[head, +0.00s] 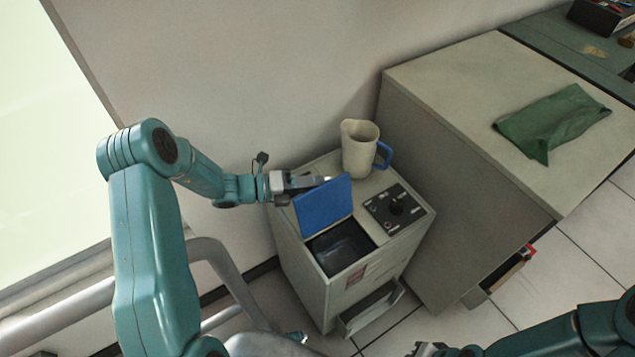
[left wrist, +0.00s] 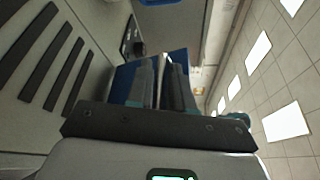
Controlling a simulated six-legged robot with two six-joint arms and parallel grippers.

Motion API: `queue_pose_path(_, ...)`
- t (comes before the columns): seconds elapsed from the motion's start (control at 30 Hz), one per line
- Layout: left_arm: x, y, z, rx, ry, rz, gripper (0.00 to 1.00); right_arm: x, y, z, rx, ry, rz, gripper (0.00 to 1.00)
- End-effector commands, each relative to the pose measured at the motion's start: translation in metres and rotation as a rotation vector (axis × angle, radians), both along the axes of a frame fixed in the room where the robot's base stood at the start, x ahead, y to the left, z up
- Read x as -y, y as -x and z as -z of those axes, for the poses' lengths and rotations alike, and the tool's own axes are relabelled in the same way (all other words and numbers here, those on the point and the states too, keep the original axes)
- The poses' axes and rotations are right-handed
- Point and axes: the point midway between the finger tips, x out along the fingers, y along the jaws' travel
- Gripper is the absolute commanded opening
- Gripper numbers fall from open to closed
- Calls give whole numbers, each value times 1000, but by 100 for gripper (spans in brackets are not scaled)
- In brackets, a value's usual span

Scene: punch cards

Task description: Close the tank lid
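The tank is a pale grey box-shaped unit (head: 308,272) in the head view. Its blue lid (head: 325,206) stands raised and tilted at the back of a dark rectangular opening (head: 343,248). My left gripper (head: 322,181) is at the lid's upper edge, on its far side; I cannot tell whether it touches. In the left wrist view its two fingers (left wrist: 161,85) are close together, with nothing seen held between them, and blue lid surface (left wrist: 122,82) shows beyond. My right gripper (head: 426,348) is barely in view at the bottom edge, apart from the tank.
A beige jug (head: 359,150) with a blue handle stands on the unit behind the lid. A black control panel (head: 394,209) is right of the opening. A large cabinet (head: 455,125) with a green cloth (head: 553,122) on it stands to the right. A wall is close behind.

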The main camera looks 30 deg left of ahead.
Motion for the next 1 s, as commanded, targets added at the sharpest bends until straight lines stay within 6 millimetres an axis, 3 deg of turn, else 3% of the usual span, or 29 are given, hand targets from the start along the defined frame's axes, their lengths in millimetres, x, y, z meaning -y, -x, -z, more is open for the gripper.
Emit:
queue_pose_path(0.13, 10, -7, 2, 0, 0, 1, 21, 0, 0, 0, 0, 0, 0, 0)
queue_pose_path(0.4, 11, -8, 2, 0, -1, -1, 21, 0, 0, 0, 0, 0, 0, 0)
queue_pose_path(0.47, 10, -8, 2, 0, -1, -1, 2, 0, 0, 0, 0, 0, 0, 0)
queue_pose_path(0.5, 10, -8, 2, 0, -1, -1, 0, 0, 0, 0, 0, 0, 0, 0)
queue_pose_path(1.0, 8, -9, -3, 27, -45, -1, 0, 0, 0, -2, 0, 0, 0, 0)
